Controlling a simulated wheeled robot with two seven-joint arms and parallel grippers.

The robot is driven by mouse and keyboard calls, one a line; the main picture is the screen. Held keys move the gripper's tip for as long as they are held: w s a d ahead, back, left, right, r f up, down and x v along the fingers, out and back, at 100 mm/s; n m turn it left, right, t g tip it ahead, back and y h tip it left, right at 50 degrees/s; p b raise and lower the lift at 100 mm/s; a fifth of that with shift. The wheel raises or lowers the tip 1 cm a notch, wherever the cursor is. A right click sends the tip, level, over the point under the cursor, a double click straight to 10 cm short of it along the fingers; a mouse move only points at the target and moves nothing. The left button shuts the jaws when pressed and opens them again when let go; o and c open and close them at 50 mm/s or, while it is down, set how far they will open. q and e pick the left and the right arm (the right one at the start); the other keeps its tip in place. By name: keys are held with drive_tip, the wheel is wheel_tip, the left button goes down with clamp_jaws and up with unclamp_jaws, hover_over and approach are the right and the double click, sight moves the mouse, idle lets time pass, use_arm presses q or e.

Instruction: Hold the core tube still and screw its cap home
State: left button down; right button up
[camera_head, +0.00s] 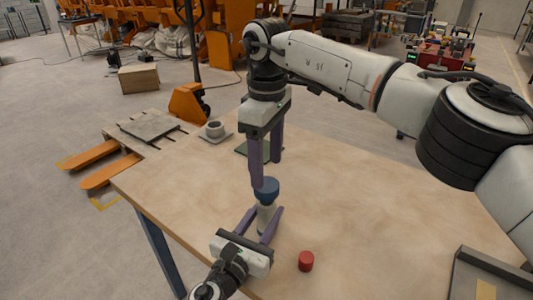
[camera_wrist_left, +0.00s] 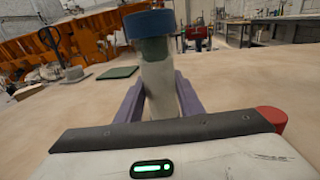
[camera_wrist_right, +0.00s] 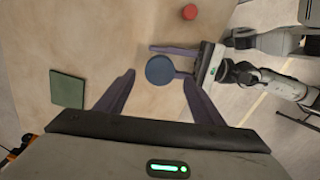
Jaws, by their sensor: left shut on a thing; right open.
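The core tube (camera_head: 264,217) stands upright on the table, pale with a darker greenish neck in the left wrist view (camera_wrist_left: 156,78). The blue cap (camera_head: 266,188) sits on top of it; it also shows in the left wrist view (camera_wrist_left: 151,24) and from above in the right wrist view (camera_wrist_right: 160,70). My left gripper (camera_head: 262,222) is shut on the tube's body, low down, one finger on each side. My right gripper (camera_head: 264,175) points down above the cap, fingers apart and empty. In the right wrist view the cap lies beyond and between its fingertips (camera_wrist_right: 158,80).
A small red cylinder (camera_head: 306,261) stands on the wooden table (camera_head: 350,200) near the tube. A flat green square (camera_wrist_right: 67,90) lies behind the tube. A grey cup-like object on a plate (camera_head: 214,130) is at the far left edge. A grey tray (camera_head: 490,275) is at the right.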

drive_tip(key=n, duration=0.4)
drive_tip(key=shift+r, duration=0.15)
drive_tip(key=n, duration=0.4)
drive_tip(key=shift+r+n, duration=0.15)
drive_tip(key=shift+n, duration=0.25)
drive_tip(key=n, duration=0.6)
drive_tip(key=shift+r+n, duration=0.2)
drive_tip(key=shift+n, duration=0.1)
drive_tip(key=n, duration=0.6)
drive_tip(key=shift+r+n, duration=0.15)
drive_tip(key=shift+n, duration=0.15)
drive_tip(key=n, duration=0.6)
drive_tip(key=shift+r, duration=0.2)
drive_tip(key=n, duration=0.5)
drive_tip(key=shift+r, duration=0.15)
drive_tip(key=n, duration=0.4)
drive_tip(key=shift+r, duration=0.15)
drive_tip(key=n, duration=0.4)
drive_tip(key=shift+r, duration=0.1)
drive_tip(key=n, duration=0.6)
drive_tip(key=shift+r, duration=0.15)
